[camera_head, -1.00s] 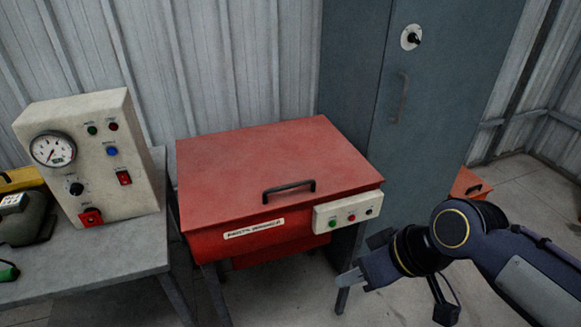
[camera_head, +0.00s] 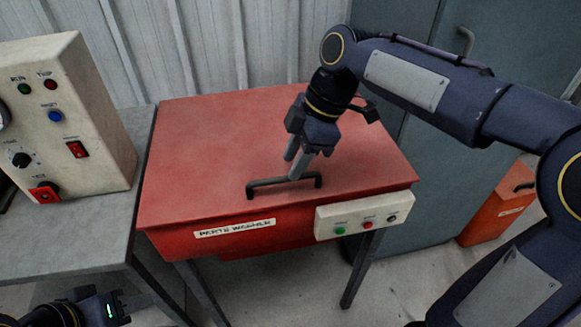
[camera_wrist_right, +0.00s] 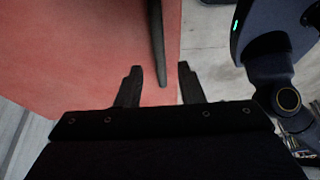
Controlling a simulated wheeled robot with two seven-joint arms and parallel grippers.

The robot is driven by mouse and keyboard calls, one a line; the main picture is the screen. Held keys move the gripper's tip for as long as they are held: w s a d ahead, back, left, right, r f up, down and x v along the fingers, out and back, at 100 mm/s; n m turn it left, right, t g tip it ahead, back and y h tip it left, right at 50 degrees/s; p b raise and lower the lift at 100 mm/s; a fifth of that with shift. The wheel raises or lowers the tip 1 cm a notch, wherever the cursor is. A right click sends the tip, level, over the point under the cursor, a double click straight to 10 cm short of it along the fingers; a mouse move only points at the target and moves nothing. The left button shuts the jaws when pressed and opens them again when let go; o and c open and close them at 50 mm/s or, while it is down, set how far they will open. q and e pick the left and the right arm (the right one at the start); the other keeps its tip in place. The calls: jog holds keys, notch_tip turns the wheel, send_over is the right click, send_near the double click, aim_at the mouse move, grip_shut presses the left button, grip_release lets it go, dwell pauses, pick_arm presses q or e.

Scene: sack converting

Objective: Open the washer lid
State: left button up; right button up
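The washer is a red box on legs, labelled "PARTS WASHER", and its red lid (camera_head: 215,135) lies flat and shut. A dark bar handle (camera_head: 268,183) is fixed near the lid's front edge. My right gripper (camera_head: 297,172) points down over the lid, with its fingertips at the handle. In the right wrist view its fingers (camera_wrist_right: 160,82) are apart, and the end of the handle (camera_wrist_right: 157,45) shows between them, with gaps to both sides. My left gripper (camera_head: 108,308) is low at the bottom left, away from the washer; its fingers cannot be made out.
A white panel with buttons (camera_head: 365,214) is on the washer's front right. A grey table (camera_head: 85,230) with a control box (camera_head: 70,115) stands at the left. A blue-grey cabinet (camera_head: 430,190) is behind at the right, with an orange container (camera_head: 497,208) beside it.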

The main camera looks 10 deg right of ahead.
jog(key=shift+x, duration=1.4)
grip_shut()
